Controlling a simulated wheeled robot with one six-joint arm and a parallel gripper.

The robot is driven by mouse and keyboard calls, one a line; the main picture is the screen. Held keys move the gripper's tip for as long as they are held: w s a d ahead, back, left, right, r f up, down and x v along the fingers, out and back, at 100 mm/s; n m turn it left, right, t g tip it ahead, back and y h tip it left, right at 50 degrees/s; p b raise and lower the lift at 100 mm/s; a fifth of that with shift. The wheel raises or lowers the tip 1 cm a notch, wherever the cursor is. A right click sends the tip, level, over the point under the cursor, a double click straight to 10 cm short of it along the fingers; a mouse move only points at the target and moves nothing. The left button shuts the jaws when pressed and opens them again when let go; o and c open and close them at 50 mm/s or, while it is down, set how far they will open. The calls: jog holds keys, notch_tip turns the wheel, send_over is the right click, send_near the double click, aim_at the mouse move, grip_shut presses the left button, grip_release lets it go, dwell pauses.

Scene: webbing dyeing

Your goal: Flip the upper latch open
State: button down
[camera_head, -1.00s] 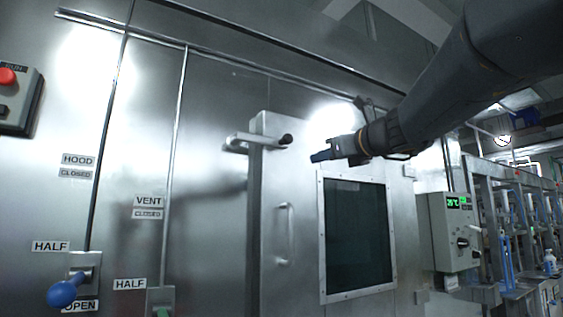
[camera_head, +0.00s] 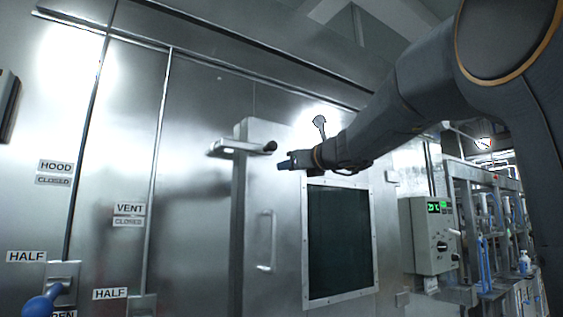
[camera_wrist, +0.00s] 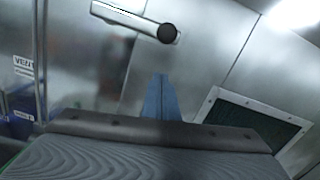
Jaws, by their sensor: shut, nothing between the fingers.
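The upper latch (camera_head: 236,147) is a metal bar with a dark round knob at its right end. It lies across the left edge of the steel door (camera_head: 285,148), near the door's top. It also shows at the top of the wrist view (camera_wrist: 131,18), with its black knob at the right end. My gripper (camera_head: 281,164) has blue fingertips, shut and empty, just right of and slightly below the knob. In the wrist view the closed fingers (camera_wrist: 161,84) point up toward the knob, with a visible gap between them.
A vertical door handle (camera_head: 268,240) and a dark window (camera_head: 338,240) are below my gripper. A control box (camera_head: 428,235) hangs right of the door. A blue-knobbed hood lever (camera_head: 42,306) is at lower left.

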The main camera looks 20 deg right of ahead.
jog(key=r+p, duration=0.1)
jog(key=w+a+r+p, duration=0.1)
jog(key=r+p, duration=0.1)
jog(key=r, duration=0.1)
jog(key=shift+w+a, duration=0.2)
jog(key=shift+w, duration=0.2)
